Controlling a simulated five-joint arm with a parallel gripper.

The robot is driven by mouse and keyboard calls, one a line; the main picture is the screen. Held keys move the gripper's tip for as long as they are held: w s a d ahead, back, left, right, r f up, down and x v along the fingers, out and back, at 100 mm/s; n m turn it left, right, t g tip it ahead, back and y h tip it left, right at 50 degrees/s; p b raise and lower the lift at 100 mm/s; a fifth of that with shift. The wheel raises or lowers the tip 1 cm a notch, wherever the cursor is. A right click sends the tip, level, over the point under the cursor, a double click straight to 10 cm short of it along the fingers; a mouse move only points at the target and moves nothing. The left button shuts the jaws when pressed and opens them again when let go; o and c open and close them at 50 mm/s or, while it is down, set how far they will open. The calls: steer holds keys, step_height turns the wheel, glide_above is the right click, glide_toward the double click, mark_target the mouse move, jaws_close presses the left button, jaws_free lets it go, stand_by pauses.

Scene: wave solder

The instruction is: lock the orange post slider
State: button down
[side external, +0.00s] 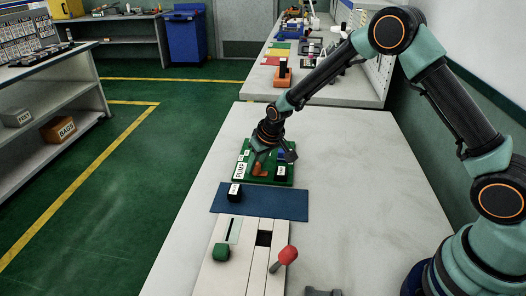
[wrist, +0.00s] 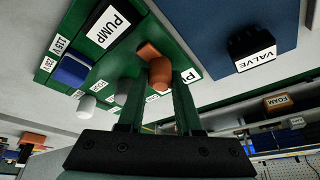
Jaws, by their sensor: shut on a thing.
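The orange post slider (wrist: 154,66) is on the green board (wrist: 128,68). In the wrist view it stands between the tips of my gripper (wrist: 160,84), which is shut on it. In the side view my gripper (side external: 262,154) is low over the board, and the orange slider (side external: 259,169) shows just below it. The fingers and wrist partly hide the slider's base and the board around it, so I cannot tell its position in its track. A black block labelled PUMP (wrist: 108,28) sits on the board, with a blue switch (wrist: 72,70) marked 115V and 230V beside it.
Pale posts (wrist: 97,84) stand close to my fingers on the board. A blue mat (side external: 262,202) with a black VALVE block (side external: 235,193) lies in front. Nearer still is a pale panel with a green knob (side external: 221,252) and a red-knobbed lever (side external: 288,255). The table's right side is clear.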

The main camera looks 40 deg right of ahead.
steer(key=shift+s+d, duration=0.7)
steer(key=shift+s, duration=0.15)
steer(key=c, duration=0.6)
jaws_free()
steer(key=v, duration=1.2)
